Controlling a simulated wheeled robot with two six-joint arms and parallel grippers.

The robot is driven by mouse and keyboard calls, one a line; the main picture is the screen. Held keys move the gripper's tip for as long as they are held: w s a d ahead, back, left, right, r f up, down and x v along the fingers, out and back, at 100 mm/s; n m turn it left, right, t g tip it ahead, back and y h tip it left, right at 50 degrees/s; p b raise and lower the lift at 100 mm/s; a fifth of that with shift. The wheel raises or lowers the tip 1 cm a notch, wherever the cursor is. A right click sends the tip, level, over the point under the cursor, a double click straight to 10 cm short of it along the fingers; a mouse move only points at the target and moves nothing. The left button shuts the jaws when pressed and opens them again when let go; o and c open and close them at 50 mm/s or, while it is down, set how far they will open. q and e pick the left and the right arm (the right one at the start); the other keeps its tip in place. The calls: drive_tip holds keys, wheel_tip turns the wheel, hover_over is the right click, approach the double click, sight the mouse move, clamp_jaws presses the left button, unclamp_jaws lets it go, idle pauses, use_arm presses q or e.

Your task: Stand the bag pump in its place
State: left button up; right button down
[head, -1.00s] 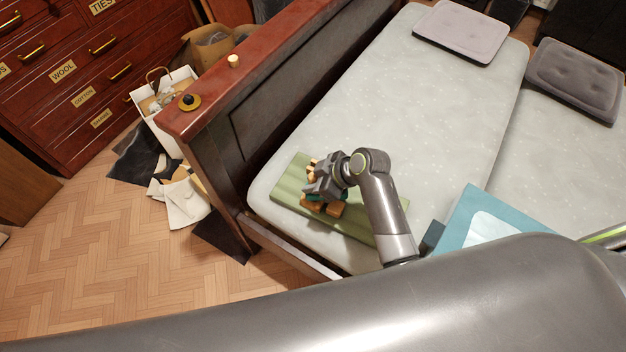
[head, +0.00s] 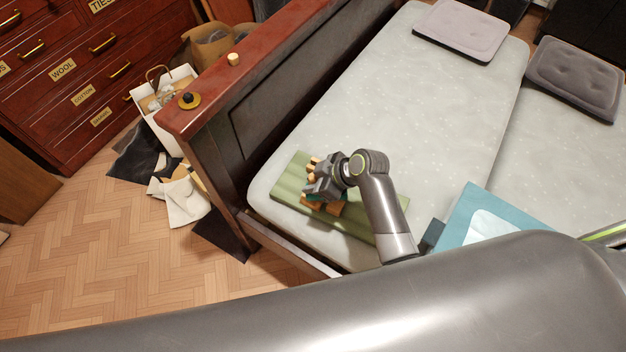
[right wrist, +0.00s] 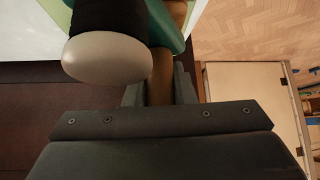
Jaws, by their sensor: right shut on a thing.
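My right gripper (head: 324,186) is over the green mat (head: 288,190) at the near left corner of the bed. It is shut on a tan, wood-coloured bar of what I take to be the bag pump (right wrist: 160,78). In the right wrist view the bar stands between the two fingers, beside a teal part, a black band and a rounded whitish end. In the head view tan ends show above the gripper, and orange-brown and teal parts show below it. The gripper hides much of this. I cannot tell whether the pump touches the mat. My left gripper is out of view.
A dark wooden bed end (head: 290,75) rises left of the mat. A teal and white flat thing (head: 490,228) lies to the right. Two cushions, one pale (head: 461,30) and one dark (head: 574,78), lie farther back. The middle of the mattress (head: 400,110) is clear.

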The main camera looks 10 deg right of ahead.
idle(0.3)
unclamp_jaws()
drive_tip(key=shift+f, duration=0.1)
idle(1.0)
